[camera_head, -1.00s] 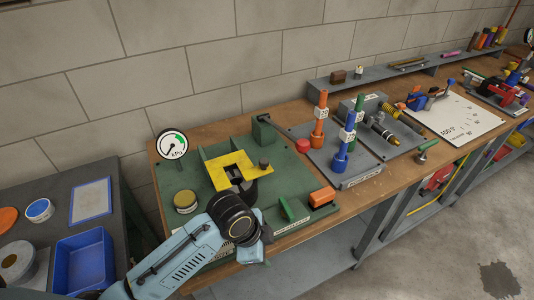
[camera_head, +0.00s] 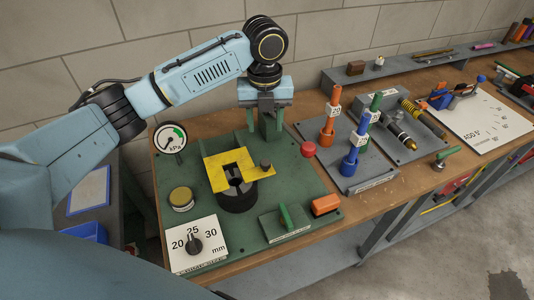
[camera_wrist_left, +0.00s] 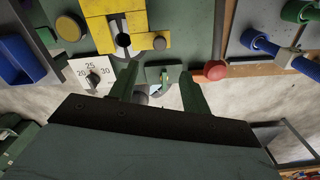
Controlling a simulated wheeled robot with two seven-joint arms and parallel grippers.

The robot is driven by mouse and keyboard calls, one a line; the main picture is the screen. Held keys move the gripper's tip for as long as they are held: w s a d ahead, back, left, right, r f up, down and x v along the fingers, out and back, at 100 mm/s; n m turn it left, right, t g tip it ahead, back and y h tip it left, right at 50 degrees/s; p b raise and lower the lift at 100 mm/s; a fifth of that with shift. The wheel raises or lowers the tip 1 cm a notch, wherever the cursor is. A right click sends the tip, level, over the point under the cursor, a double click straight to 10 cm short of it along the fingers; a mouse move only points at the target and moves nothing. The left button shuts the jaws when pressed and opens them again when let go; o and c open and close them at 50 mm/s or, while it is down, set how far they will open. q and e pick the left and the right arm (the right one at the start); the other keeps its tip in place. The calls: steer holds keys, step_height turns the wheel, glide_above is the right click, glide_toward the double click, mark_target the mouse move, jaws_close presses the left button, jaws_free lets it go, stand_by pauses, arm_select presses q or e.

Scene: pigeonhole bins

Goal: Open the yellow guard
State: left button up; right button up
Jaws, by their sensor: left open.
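The yellow guard (camera_head: 214,172) is a flat, notched plate lying over a black round chuck (camera_head: 238,198) on the green fixture board. A dark knob (camera_head: 265,165) sits at its right side. The guard also shows at the top of the left wrist view (camera_wrist_left: 98,32). My left gripper (camera_head: 266,133) is behind the guard and to its right, pointing down at the back of the board. Its green fingers are apart and empty, and they also show in the left wrist view (camera_wrist_left: 161,92). The fingers appear clear of the guard. My right gripper is out of view.
A pressure gauge (camera_head: 170,138), a dial plate (camera_head: 193,244), a yellow-topped round button (camera_head: 181,197), a red knob (camera_head: 309,149), a green lever (camera_head: 285,216) and an orange block (camera_head: 326,204) surround the guard. Orange and blue valve handles stand to the right.

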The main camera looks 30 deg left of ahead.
mark_target(265, 161)
arm_select(q)
step_height(265, 161, down, 13)
steer(key=shift+r, duration=0.15)
steer(key=shift+c, duration=0.2)
jaws_close()
